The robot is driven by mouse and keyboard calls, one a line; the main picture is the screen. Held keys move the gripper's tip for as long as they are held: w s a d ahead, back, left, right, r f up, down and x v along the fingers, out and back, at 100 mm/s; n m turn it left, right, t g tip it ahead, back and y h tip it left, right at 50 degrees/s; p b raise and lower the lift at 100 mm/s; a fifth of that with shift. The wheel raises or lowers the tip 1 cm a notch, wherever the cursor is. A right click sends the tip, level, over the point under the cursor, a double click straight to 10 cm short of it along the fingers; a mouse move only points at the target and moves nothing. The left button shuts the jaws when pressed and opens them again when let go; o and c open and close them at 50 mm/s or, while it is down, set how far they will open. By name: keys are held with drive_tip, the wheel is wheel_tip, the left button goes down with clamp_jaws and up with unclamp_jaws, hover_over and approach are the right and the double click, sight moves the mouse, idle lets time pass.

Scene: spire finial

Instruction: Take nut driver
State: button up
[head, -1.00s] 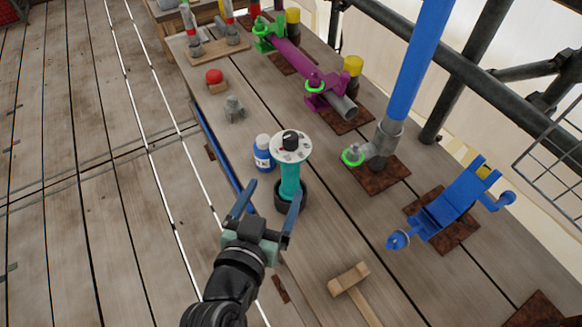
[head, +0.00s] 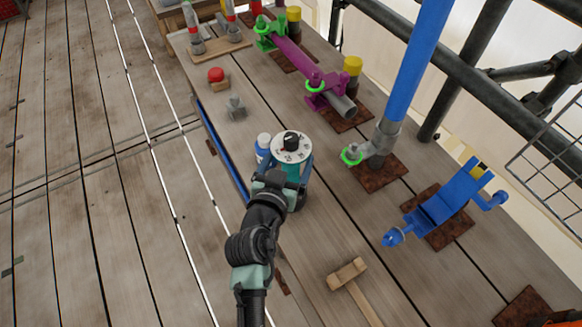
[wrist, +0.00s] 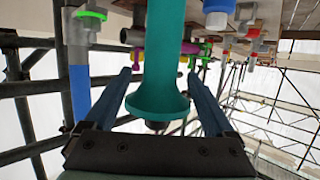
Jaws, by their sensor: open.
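The nut driver has a teal handle (head: 292,173) and a white marked disc with a black knob on top (head: 291,146). It stands upright on the bench in the head view. The lower part is hidden by my wrist. My gripper (head: 284,168) is open around the handle, with its two blue fingers on either side. In the wrist view, the teal handle (wrist: 163,60) runs between the open fingers, with its flared end close to the palm. I see gaps beside the handle, so the fingers are not closed on it.
A blue bottle (head: 263,147) stands close to the left of the driver. A wooden mallet (head: 348,272) lies at the front. A red button (head: 216,75), a grey fitting (head: 236,107), a blue cradle (head: 445,205) and a blue pole (head: 415,80) surround it.

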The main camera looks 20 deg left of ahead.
drive_tip(key=shift+x, duration=0.8)
clamp_jaws()
drive_tip(key=shift+r, duration=0.1)
drive_tip(key=shift+w+r, duration=0.1)
drive_tip(key=shift+r, duration=0.15)
